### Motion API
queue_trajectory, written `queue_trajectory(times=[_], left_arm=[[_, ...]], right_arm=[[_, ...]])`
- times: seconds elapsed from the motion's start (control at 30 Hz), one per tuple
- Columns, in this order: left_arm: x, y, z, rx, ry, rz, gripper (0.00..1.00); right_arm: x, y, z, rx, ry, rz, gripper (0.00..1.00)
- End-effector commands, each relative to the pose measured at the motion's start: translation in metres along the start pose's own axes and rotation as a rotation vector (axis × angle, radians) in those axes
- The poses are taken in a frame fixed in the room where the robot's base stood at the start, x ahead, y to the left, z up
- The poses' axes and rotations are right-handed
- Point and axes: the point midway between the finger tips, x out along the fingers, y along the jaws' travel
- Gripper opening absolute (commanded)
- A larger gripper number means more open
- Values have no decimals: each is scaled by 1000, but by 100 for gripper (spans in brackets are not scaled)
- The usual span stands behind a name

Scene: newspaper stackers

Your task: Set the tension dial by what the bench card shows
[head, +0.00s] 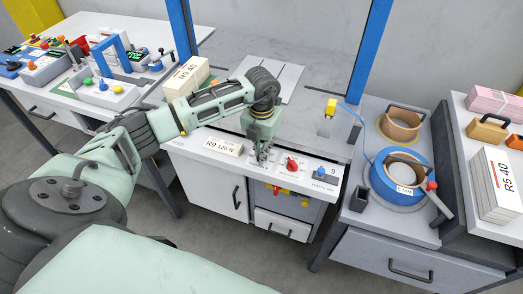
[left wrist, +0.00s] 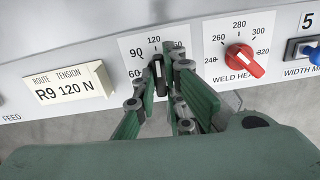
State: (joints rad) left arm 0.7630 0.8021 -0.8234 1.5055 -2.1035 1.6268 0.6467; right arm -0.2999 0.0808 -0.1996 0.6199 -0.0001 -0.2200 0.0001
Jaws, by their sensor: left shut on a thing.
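The bench card (head: 222,146) on the machine's front reads R9 120 N; in the left wrist view the card (left wrist: 70,85) shows ROUTE R9, TENSION 120 N. The tension dial (left wrist: 158,68) is a black knob on a white scale plate where 60, 90 and 120 show; the right part of the scale is hidden behind my fingers. The knob stands about upright, its top end under the 120. My left gripper (head: 263,154) is shut on this knob, a finger on each side, also in the left wrist view (left wrist: 160,85).
A red weld heat dial (head: 292,164) is just right of my gripper, with a blue width knob (head: 320,171) beyond it. A stack labelled R9 40 (head: 187,77) lies behind my forearm. A blue strap reel (head: 397,176) stands on the right cabinet.

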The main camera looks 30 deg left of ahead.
Motion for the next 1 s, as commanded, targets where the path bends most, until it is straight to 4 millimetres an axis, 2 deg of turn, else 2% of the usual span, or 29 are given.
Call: queue_trajectory(times=[0.6,1.0], left_arm=[[1,1,1,478,-3,1,0],[0,1,1,679,-2,1,0]], right_arm=[[40,-1,4,0,0,0,40],[52,-1,4,0,0,-1,40]])
